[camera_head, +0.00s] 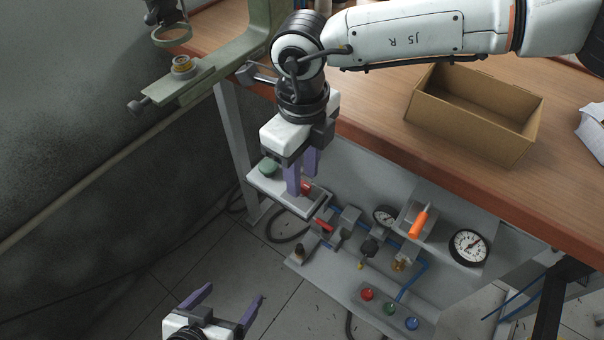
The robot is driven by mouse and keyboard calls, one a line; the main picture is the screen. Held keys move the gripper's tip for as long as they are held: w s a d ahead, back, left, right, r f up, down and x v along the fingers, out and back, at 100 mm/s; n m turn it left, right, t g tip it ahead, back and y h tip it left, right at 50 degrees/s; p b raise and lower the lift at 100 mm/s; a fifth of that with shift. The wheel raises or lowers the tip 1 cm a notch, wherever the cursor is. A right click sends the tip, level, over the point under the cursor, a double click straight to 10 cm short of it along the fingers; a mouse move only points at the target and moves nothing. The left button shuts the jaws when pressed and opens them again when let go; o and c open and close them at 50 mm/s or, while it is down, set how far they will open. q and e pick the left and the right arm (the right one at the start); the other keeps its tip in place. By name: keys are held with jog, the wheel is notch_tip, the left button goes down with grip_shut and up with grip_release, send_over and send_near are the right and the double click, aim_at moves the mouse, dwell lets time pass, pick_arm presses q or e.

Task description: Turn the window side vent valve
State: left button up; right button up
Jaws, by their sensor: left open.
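The pneumatic assembly (345,222) is mounted on a pale panel below the bench, with blue tubing, fittings and a red lever (323,225). I cannot tell which part is the window side vent valve. My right gripper (303,186) reaches down in front of the bench edge, its purple fingers over a small white ledge (270,187). A red part (306,187) shows right beside its fingertips; contact and finger gap are unclear. A green knob (267,168) sits on the ledge to the left. My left gripper (236,292) is open and empty, low over the floor.
An open cardboard box (470,139) stands on the wooden bench (375,135). A green metal stand (200,78) is at the upper left. The panel carries gauges (468,247), an orange-handled tool (420,222) and red, green and blue knobs (389,308). Floor at lower left is clear.

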jog(key=shift+f, duration=0.8)
grip_shut()
